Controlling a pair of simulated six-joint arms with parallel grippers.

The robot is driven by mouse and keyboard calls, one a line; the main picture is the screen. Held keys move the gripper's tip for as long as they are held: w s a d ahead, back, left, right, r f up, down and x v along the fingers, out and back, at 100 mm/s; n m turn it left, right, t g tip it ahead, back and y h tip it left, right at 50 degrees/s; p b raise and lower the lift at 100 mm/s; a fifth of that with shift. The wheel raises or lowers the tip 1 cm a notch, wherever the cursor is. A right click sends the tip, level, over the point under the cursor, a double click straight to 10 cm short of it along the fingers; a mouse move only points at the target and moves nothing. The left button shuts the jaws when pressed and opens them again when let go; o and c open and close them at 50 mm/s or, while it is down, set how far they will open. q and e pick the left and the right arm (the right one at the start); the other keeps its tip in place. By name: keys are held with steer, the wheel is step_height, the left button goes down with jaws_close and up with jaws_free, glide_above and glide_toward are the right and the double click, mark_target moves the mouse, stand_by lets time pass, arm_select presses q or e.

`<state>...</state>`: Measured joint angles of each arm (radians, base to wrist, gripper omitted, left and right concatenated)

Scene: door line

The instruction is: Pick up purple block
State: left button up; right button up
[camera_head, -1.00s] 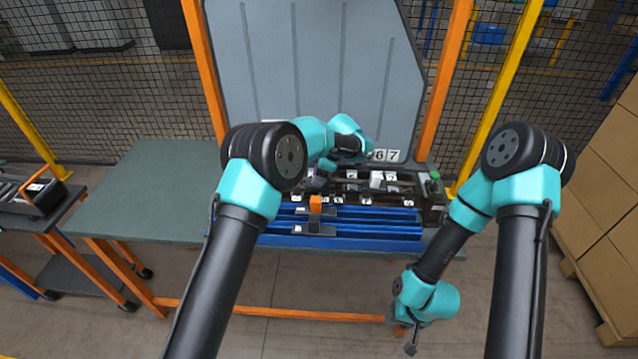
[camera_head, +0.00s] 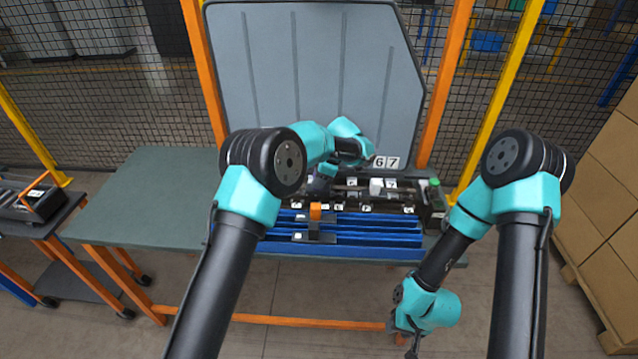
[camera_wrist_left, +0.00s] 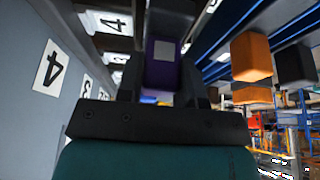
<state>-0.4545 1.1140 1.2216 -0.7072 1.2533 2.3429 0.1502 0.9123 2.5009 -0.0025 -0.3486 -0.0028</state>
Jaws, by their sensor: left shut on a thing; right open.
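The purple block (camera_wrist_left: 163,62) shows in the left wrist view between the two dark fingers of my left gripper (camera_wrist_left: 163,88), which is shut on it. A pale square marks its face. In the head view my left gripper (camera_head: 320,182) is at the back of the workbench, above the dark rack, and my arm largely hides it; I cannot make out the block there. My right gripper (camera_head: 411,347) hangs low in front of the bench at the bottom of the head view, open and away from the objects.
The dark rack (camera_head: 400,196) with numbered labels stands before a grey panel (camera_head: 320,70). Blue rails (camera_head: 370,232) run in front, with an orange block (camera_head: 315,211) at their left; the orange block also shows in the wrist view (camera_wrist_left: 250,57). The green bench top (camera_head: 150,190) at left is clear.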

arm_select(q)
step_height(320, 180, up, 9)
steer(key=shift+f, duration=0.1)
stand_by(0.5)
